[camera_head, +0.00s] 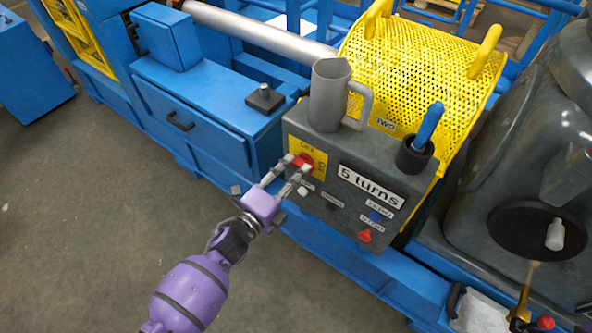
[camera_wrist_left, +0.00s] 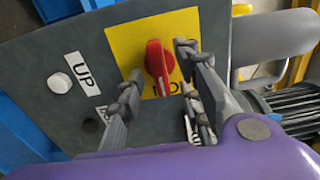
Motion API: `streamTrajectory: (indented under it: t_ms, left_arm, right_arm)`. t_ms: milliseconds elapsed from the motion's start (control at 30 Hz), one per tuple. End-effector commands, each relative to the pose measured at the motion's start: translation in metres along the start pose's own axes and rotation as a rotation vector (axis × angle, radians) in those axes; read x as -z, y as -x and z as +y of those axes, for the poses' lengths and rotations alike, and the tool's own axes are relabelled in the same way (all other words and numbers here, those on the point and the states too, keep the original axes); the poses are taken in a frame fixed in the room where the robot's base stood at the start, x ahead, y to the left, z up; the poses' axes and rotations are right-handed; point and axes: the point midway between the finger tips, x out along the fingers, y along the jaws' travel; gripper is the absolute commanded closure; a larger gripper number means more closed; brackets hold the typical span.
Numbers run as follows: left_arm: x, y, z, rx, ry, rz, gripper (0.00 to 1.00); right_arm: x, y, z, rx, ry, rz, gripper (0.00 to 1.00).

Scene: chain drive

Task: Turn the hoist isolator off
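The hoist isolator is a red rotary knob (camera_head: 304,160) on a yellow plate (camera_head: 320,157), on the sloping front of a dark grey control box (camera_head: 335,210). My left gripper (camera_head: 297,166) is at the knob, its fingers reaching toward it from the lower left. In the left wrist view the red knob (camera_wrist_left: 158,62) lies between the two spread fingertips (camera_wrist_left: 158,58), with narrow gaps visible; contact is not clear. Lettering that looks like "ON" stands near the knob's lower end in that view, partly hidden by a finger. My right gripper is not in view.
The box also carries a white button (camera_head: 302,191), a blue button (camera_head: 375,217), a red button (camera_head: 365,236) and a "5 turns" label (camera_head: 369,186). A grey jug (camera_head: 328,95) and a dark cup (camera_head: 414,155) with a blue handle stand on top. Floor at lower left is clear.

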Motion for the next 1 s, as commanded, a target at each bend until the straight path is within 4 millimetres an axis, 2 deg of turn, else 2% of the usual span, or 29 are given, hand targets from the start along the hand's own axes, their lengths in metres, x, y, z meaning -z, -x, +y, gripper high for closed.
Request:
streamTrajectory:
  t_ms: [133, 400, 667, 1000]
  left_arm:
    - [0.0004, -0.0102, 0.0002, -0.001, 0.002, 0.000, 0.67]
    - [0.0003, -0.0114, 0.0004, -0.001, 0.002, 0.000, 0.67]
    - [0.0002, -0.0111, 0.0005, -0.001, 0.002, -0.001, 1.00]
    - [0.0001, -0.0111, 0.0001, -0.001, 0.026, -0.001, 1.00]
  right_arm:
    - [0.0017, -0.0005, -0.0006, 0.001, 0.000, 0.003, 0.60]
    - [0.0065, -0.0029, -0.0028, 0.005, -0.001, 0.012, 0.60]
    - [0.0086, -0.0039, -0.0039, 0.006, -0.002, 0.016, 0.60]
    - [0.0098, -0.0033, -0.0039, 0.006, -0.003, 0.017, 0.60]
